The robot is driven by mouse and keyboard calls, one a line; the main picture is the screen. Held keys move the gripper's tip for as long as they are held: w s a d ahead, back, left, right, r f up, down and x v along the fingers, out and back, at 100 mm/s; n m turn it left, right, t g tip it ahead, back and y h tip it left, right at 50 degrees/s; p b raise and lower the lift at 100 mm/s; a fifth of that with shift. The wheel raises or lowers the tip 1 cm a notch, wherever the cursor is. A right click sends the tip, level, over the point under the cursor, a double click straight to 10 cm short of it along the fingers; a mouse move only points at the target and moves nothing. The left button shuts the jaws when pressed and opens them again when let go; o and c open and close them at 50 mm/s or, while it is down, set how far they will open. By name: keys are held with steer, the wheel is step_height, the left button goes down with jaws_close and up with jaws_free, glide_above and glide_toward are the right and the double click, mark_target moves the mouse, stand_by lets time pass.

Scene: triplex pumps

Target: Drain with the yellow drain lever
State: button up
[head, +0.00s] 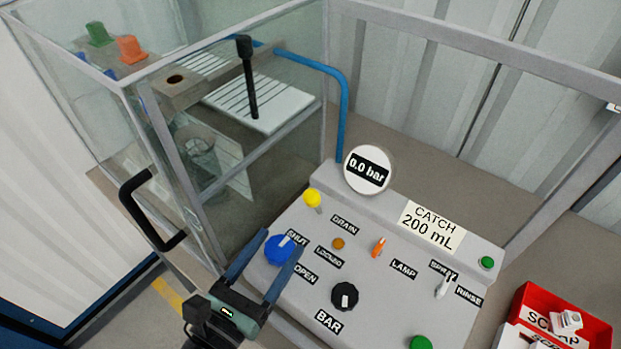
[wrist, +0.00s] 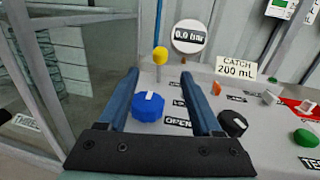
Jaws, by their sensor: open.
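The yellow drain lever (head: 313,197) stands upright on the control panel, left of the DRAIN label. It also shows in the wrist view (wrist: 160,57), beyond my fingertips and between them. My gripper (head: 275,244) is open and empty over the panel's left part. A blue knob (head: 279,250) with a white mark lies between its fingers in the picture, beside the SHUT and OPEN labels; it also shows in the wrist view (wrist: 149,106). I cannot tell whether a finger touches the knob. The round gauge (head: 368,170) reads 0.0 bar. The catch sign (head: 431,227) reads 200 mL.
An orange switch (head: 378,247), a black BAR knob (head: 345,296), a white switch (head: 443,287) and green buttons (head: 420,343) crowd the panel. A glass enclosure with a black door handle (head: 150,211) stands left. A red SCRAP bin (head: 566,314) is at right.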

mark_target(307, 203)
steer(key=p+x, duration=0.1)
steer(key=x, duration=1.1)
steer(key=shift+w, duration=0.1)
jaws_close()
stand_by(1.0)
